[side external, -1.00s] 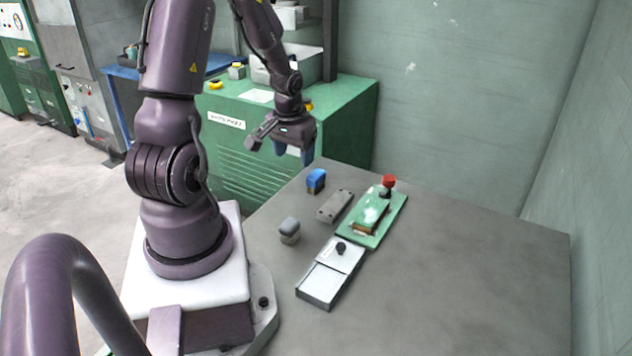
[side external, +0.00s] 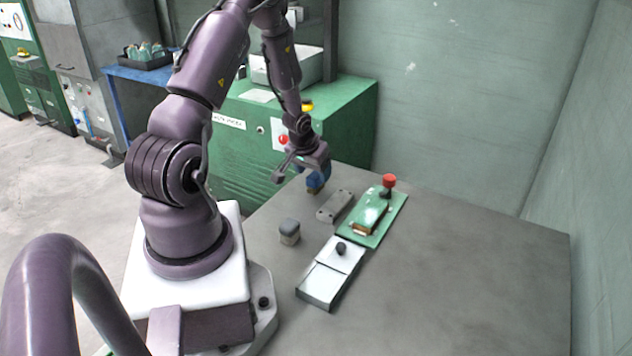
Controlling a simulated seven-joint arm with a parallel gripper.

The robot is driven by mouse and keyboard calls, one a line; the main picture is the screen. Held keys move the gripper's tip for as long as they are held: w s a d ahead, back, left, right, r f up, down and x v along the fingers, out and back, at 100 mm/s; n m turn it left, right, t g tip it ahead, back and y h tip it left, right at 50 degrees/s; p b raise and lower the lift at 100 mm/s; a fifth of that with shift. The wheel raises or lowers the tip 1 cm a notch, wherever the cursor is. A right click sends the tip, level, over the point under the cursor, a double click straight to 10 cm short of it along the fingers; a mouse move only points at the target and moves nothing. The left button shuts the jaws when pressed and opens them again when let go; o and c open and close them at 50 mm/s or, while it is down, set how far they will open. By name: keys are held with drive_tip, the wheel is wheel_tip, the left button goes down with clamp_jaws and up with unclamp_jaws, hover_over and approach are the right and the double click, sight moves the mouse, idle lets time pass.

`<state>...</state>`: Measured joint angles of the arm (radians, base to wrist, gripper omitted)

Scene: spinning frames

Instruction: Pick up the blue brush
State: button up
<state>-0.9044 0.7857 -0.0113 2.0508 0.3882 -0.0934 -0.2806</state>
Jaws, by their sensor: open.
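The blue brush (side external: 315,189) stands on the grey table near its far left edge. Only its lower, brownish part shows clearly; my gripper covers its top. My gripper (side external: 318,177) points down right over the brush, with its blue fingers around or just in front of the brush's upper part. The fingers are open. Blue fingers and blue brush blend together, so I cannot tell whether they touch.
A grey block (side external: 334,206) lies just right of the brush. A white-lidded box (side external: 330,274) lies in front. The table's right side is clear.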

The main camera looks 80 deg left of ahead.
sight(314, 175)
drive_tip(key=x, duration=0.4)
drive_tip(key=shift+d+f, duration=0.1)
drive_tip(key=shift+f, duration=0.2)
drive_tip(key=c, duration=1)
drive_tip(key=shift+r, duration=0.1)
wheel_tip(314, 175, up, 10)
drive_tip(key=shift+s+f, duration=0.1)
